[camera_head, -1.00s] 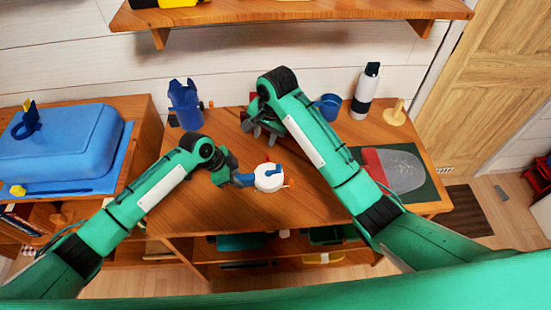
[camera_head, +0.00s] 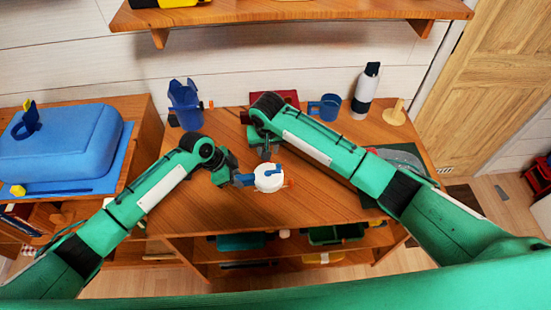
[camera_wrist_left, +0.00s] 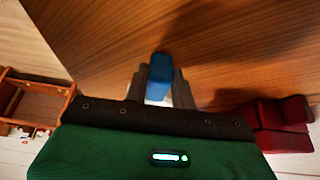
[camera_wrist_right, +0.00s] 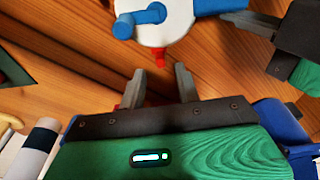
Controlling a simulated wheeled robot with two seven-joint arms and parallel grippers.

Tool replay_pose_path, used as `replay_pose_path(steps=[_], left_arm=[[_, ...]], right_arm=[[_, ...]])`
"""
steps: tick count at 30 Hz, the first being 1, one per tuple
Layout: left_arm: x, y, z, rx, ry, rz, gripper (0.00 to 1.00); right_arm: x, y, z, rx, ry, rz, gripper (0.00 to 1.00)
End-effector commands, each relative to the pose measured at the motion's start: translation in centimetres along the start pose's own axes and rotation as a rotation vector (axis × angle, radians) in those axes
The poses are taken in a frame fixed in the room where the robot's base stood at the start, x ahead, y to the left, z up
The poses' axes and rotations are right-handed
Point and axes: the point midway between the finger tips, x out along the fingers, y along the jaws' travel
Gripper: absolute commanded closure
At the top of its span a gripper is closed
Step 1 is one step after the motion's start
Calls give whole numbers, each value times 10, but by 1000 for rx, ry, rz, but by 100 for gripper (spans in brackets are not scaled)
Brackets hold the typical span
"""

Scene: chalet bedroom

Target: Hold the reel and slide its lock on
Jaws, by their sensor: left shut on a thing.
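The reel (camera_head: 268,183) is a white round body with a blue crank on top, low over the wooden table. A blue grip sticks out of its left side, and my left gripper (camera_head: 238,180) is shut on it. The left wrist view shows the blue grip (camera_wrist_left: 160,68) between the fingers. My right gripper (camera_head: 264,151) is at the reel's far side, open and empty. In the right wrist view a small red piece (camera_wrist_right: 160,57), perhaps the lock, projects from the reel (camera_wrist_right: 160,30) just ahead of the right fingertips (camera_wrist_right: 160,80), apart from them. A small orange part (camera_head: 290,183) shows at the reel's right.
A blue holder (camera_head: 185,105) stands at the table's back left. A red box (camera_head: 275,98), a blue mug (camera_head: 328,107), a white bottle (camera_head: 365,90) and a wooden peg stand (camera_head: 395,113) line the back. The table's left part is clear.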

Motion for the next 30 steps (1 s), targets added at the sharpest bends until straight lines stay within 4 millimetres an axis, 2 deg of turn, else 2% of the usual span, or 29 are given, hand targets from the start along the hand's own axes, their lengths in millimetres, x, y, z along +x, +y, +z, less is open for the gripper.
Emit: replay_pose_path(steps=[3, 9, 15, 23, 28, 30], left_arm=[[1, 0, 1, 0, -1, 1, 95], [1, 0, 1, 0, -1, 1, 95], [1, 0, 1, 0, -1, 1, 95], [1, 0, 1, 0, -1, 1, 95], [1, 0, 1, 0, -1, 1, 95], [1, 0, 1, 0, -1, 1, 95]], right_arm=[[18, -1, 1, 0, -2, 0, 67], [38, -1, 0, 1, -2, 0, 67], [45, -1, 0, 0, 0, -1, 67], [46, 0, 0, 0, 0, -1, 67], [46, 0, 0, 0, 0, 0, 100], [45, 0, 0, 0, 0, 0, 100]])
